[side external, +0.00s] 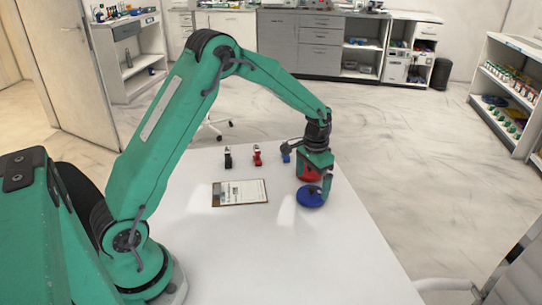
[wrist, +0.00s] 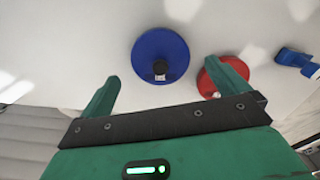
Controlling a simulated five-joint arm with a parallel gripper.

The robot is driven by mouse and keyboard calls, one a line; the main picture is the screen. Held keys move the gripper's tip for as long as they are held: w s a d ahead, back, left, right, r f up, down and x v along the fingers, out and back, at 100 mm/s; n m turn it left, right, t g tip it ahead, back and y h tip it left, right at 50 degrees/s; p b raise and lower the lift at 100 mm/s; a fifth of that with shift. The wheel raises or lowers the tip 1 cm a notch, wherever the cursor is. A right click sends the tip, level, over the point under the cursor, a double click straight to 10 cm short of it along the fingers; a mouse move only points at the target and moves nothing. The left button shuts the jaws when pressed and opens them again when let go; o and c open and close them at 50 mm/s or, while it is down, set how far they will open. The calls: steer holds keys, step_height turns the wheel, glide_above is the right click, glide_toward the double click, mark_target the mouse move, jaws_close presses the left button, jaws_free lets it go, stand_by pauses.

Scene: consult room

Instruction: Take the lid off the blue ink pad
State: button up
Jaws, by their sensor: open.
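The blue ink pad (side external: 311,199) is a round blue disc on the white table, near its right edge. In the wrist view the blue ink pad (wrist: 150,43) shows a round lid with a dark knob (wrist: 160,68). My gripper (side external: 319,187) points down close over it. In the wrist view my gripper (wrist: 174,74) is open, its green fingers spread to either side of the knob and apart from it. Contact with the lid cannot be told.
A red ink pad (wrist: 211,88) lies close by, partly behind the right finger. A blue stamp (side external: 286,157), red stamp (side external: 257,156) and black stamp (side external: 228,158) stand along the back. A clipboard (side external: 240,192) lies to the left. The table front is clear.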

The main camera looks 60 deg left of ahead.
mark_target(311, 188)
steer(key=shift+f, duration=2)
steer(key=c, duration=0.9)
